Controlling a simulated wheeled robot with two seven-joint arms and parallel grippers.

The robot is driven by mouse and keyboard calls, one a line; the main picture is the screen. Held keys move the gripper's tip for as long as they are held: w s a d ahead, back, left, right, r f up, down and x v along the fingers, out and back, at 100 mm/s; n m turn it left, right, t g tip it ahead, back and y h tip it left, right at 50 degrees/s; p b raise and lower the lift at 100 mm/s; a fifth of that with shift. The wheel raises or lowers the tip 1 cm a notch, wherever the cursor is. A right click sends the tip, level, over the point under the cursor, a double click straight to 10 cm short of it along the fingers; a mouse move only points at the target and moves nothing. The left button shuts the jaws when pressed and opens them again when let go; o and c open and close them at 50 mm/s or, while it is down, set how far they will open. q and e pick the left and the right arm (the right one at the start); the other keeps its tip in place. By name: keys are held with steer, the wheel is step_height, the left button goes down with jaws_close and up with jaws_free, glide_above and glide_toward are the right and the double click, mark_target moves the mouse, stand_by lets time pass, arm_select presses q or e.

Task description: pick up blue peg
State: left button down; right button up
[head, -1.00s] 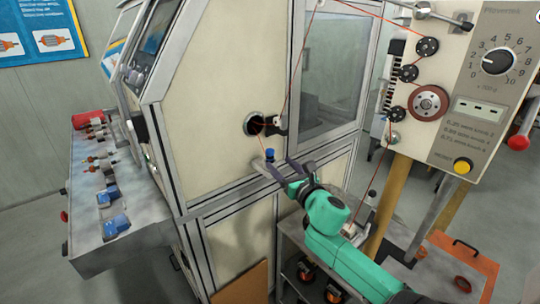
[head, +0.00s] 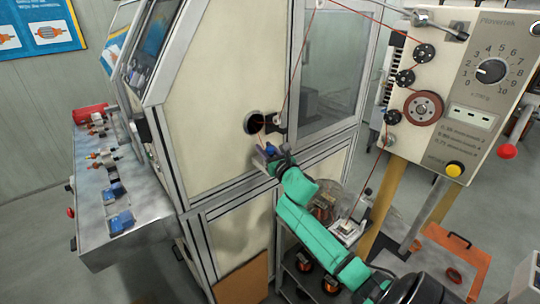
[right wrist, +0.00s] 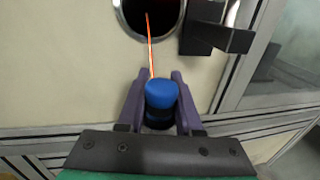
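The blue peg (head: 270,150) stands upright at the front face of the winding machine, just below the round dark opening. In the right wrist view the peg (right wrist: 161,95) shows a bright blue cap over a dark lower part. My right gripper (head: 272,158) is at the peg, with its purple-grey fingers (right wrist: 160,90) one on each side of it. The fingers lie very close to the peg; whether they press on it I cannot tell. The peg's base is hidden behind the gripper body. My left gripper is not in view.
A thin orange-red wire runs from the round opening (head: 255,122) down behind the peg. A dark bracket (right wrist: 217,37) juts out right of the opening. The wire panel (head: 475,95) with pulleys stands at right. A control console (head: 150,228) is at left.

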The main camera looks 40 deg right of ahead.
steer(key=shift+w, duration=0.1)
jaws_close()
steer(key=shift+r, duration=0.55)
step_height(320, 180, up, 2)
steer(key=shift+r+b, duration=0.1)
steer(key=shift+b, duration=0.4)
steer(key=b+v, duration=0.3)
steer(key=v, duration=1.5)
steer(key=shift+r, duration=0.2)
